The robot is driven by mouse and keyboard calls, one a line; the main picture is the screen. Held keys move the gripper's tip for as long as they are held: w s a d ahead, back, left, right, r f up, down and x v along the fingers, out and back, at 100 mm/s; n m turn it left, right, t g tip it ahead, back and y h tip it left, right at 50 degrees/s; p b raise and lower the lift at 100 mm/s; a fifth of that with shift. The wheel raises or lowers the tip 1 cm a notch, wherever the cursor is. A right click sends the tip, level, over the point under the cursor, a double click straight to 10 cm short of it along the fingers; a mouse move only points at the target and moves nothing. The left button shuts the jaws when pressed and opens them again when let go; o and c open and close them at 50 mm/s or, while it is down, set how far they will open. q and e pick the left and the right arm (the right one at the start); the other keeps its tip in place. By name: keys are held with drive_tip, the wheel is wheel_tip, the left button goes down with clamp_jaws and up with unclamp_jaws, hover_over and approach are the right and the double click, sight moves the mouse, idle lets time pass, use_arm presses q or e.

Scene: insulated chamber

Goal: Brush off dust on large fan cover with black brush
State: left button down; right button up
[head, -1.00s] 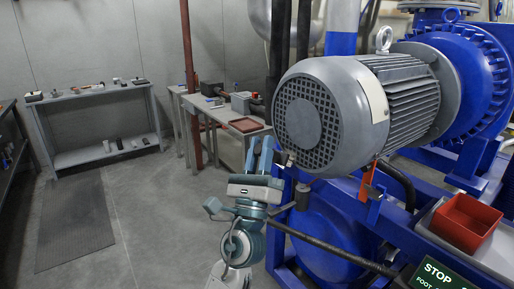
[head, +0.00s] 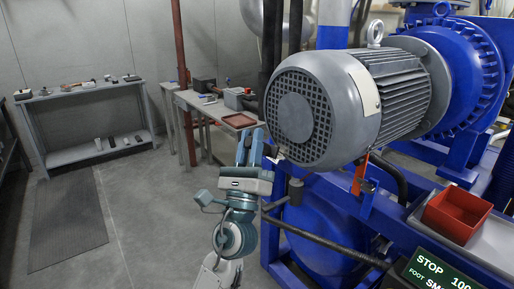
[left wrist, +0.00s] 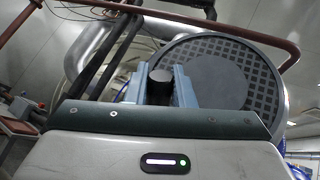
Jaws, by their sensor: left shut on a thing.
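The large fan cover (head: 322,101) is the round dark grille with a plain grey centre on the end of the grey motor, right of centre in the head view. It also shows in the left wrist view (left wrist: 262,87), behind the gripper. My left gripper (head: 250,146) is at the cover's lower left, fingers pointing up. It is shut on the black brush, whose dark round end (left wrist: 160,84) shows between the fingers in the left wrist view. Most of the brush is hidden, and I cannot tell whether it touches the cover. I cannot make out dust. My right gripper is not in view.
The blue pump frame (head: 325,235) stands below the motor, with a red bin (head: 457,212) at the right. A side table with a brown tray (head: 239,120) stands behind my left gripper. A grey bench (head: 88,92) with small items is at the back left.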

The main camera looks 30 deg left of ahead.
use_arm(q)
drive_tip(key=shift+a, duration=0.15)
drive_tip(key=shift+s+a, duration=0.4)
drive_tip(key=shift+s, duration=0.5)
drive_tip(key=shift+s+a, duration=0.35)
drive_tip(key=shift+s, duration=0.55)
drive_tip(key=shift+s+a, duration=0.4)
drive_tip(key=shift+s, duration=0.5)
drive_tip(key=s, duration=0.1)
drive_tip(key=s+a, duration=0.1)
drive_tip(key=shift+s, duration=0.4)
